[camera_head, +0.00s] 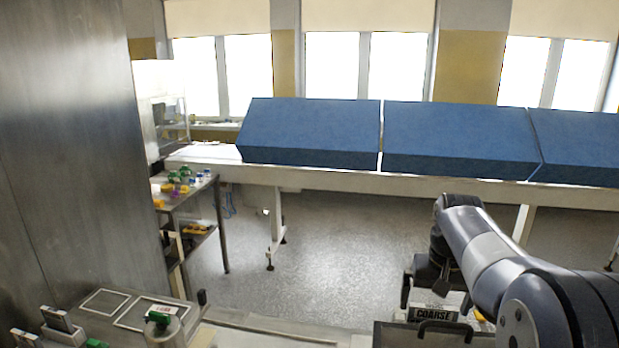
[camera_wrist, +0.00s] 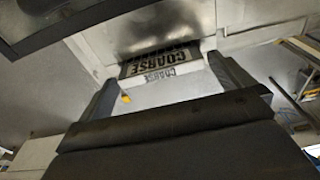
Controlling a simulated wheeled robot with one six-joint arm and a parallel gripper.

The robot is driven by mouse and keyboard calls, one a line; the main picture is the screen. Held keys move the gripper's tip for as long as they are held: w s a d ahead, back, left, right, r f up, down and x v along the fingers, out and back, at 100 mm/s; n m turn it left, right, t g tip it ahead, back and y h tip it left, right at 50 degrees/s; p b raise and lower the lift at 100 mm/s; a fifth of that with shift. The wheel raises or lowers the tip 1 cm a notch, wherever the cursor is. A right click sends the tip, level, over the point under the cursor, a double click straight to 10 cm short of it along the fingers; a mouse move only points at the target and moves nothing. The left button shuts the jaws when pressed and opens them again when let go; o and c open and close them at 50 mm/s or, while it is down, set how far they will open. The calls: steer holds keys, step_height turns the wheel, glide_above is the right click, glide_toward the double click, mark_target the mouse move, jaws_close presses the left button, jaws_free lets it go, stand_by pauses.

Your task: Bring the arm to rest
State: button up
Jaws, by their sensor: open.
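My arm (camera_head: 490,255) reaches in from the right edge of the head view and bends down at its wrist. My gripper (camera_head: 436,300) points downward at the lower right, with its fingers spread and nothing held between them. In the wrist view my gripper (camera_wrist: 165,78) also shows apart-standing fingers. A light piece lettered COARSE (camera_head: 436,313) lies below and between the fingers. The same lettering shows on the COARSE piece in the wrist view (camera_wrist: 160,62). I cannot tell whether a finger touches it.
A dark tray-like box with a handle (camera_head: 440,335) stands just below my gripper. A steel worktop (camera_head: 125,335) with frames and a round canister is at lower left. A side table (camera_head: 185,190) holds small coloured items. Blue covers (camera_head: 455,140) top a long conveyor; open floor (camera_head: 340,240) lies before it.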

steer(key=shift+r, duration=0.45)
